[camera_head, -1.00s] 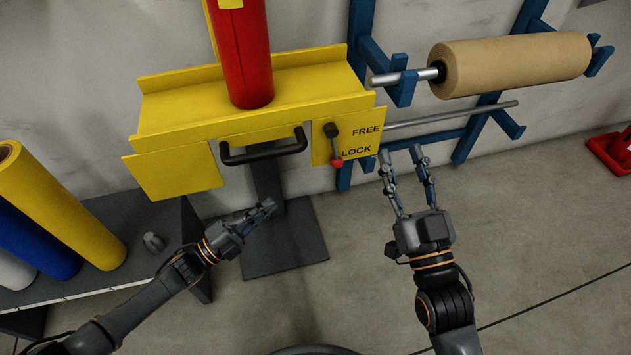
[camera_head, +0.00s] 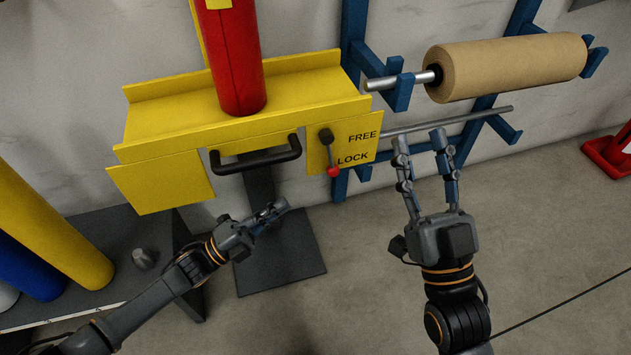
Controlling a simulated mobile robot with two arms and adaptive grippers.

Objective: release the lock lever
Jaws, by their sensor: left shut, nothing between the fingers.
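The lock lever (camera_head: 328,151) is a short dark arm with a red knob at its lower end. It sits on a yellow panel marked FREE above and LOCK below, and its knob hangs beside the word LOCK. My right gripper (camera_head: 419,140) is open and empty, fingers pointing up, to the right of the panel and apart from the lever. My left gripper (camera_head: 276,209) is shut and empty, below the black handle (camera_head: 256,160) and lower left of the lever.
A yellow housing (camera_head: 160,115) carries a red column (camera_head: 233,60). A brown roll (camera_head: 505,66) hangs on a blue rack (camera_head: 357,60) at right.

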